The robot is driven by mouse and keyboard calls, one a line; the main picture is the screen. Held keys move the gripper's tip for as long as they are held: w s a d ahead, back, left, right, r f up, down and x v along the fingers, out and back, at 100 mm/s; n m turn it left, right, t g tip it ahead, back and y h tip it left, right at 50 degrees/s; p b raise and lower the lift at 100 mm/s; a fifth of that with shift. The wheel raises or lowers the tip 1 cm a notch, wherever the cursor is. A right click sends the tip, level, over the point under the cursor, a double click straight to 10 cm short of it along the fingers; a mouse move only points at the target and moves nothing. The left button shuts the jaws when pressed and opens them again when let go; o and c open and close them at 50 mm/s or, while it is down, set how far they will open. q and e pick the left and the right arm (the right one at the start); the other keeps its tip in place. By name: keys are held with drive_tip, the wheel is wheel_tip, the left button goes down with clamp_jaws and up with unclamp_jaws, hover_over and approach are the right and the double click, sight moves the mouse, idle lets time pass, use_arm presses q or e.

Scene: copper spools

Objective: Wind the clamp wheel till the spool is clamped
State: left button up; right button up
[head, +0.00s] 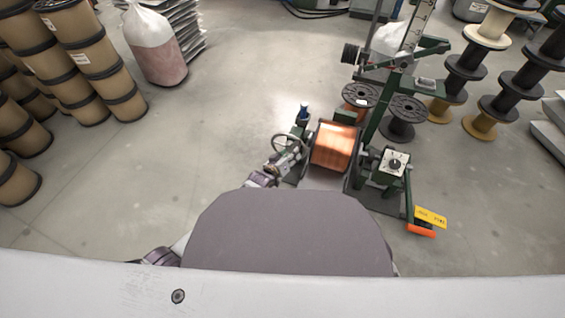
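The copper-wound spool (333,146) sits in a green winding machine, lying on its side with its axis running left to right. The clamp wheel (287,142), a thin grey handwheel, is on the machine's left side, just left of the spool. My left gripper (279,159) is at the wheel's lower left rim, touching or very close to it. Its fingers are too small and overlapped to tell whether they are shut on the rim. Whether the spool's ends are gripped cannot be made out. My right gripper is out of view.
A control box with a dial (395,163) and a yellow tag (431,217) are on the machine's right. Dark spools (404,117) stand behind it. Brown drums (75,50) and a filled bag (153,45) stand at the left. The floor (190,150) between is clear.

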use_arm(q)
drive_tip(key=v, duration=0.6)
drive_tip(key=shift+s, duration=0.2)
drive_tip(key=shift+a, duration=0.1)
idle(0.3)
